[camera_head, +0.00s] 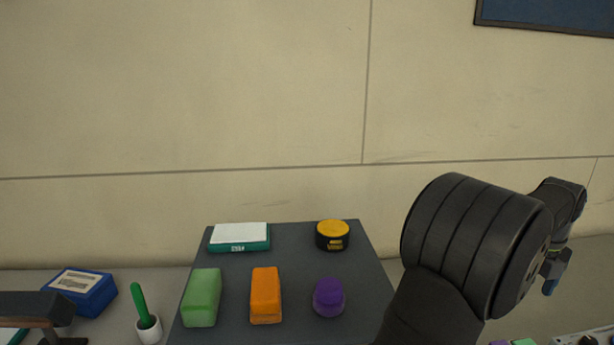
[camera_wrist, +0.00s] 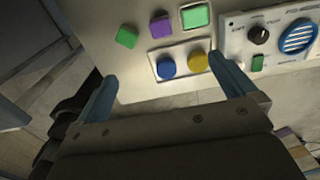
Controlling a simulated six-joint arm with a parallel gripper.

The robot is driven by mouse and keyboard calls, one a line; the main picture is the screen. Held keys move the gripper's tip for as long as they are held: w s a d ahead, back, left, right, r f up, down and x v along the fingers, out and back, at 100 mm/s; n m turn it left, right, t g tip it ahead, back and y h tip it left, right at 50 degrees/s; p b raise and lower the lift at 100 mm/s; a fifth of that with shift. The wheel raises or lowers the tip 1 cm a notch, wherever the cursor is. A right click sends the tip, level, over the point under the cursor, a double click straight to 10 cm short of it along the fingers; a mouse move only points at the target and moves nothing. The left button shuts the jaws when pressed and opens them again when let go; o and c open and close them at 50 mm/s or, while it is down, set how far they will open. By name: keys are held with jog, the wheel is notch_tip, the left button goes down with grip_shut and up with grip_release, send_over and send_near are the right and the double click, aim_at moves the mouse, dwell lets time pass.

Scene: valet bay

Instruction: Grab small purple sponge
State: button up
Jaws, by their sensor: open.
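A small rounded purple sponge-like piece (camera_head: 328,297) sits at the front right of a dark grey mat (camera_head: 225,338). In the wrist view a small purple block (camera_wrist: 161,25) lies on a pale surface between two green pieces; I cannot tell what it is made of. My gripper (camera_head: 552,275) is at the far right in the head view, well away from the mat.
The mat also holds a green block (camera_head: 202,297), an orange block (camera_head: 265,295), a teal-and-white box (camera_head: 240,237) and a yellow-topped black tin (camera_head: 332,235). A control panel (camera_wrist: 258,37) stands beside blue (camera_wrist: 166,68) and yellow (camera_wrist: 197,62) round pieces. A wall is behind.

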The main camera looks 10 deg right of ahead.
jog(key=c, duration=0.9)
jog(key=a+f+n+h, duration=0.2)
jog(key=a+n+h, duration=0.3)
jog(key=n, duration=1.3)
jog(key=shift+y, duration=0.3)
jog(key=x, duration=0.8)
jog(key=a+x, duration=0.1)
jog(key=x, duration=0.2)
jog(key=shift+d+f, duration=0.15)
jog(key=shift+f, duration=0.45)
jog(key=shift+x, duration=2.65)
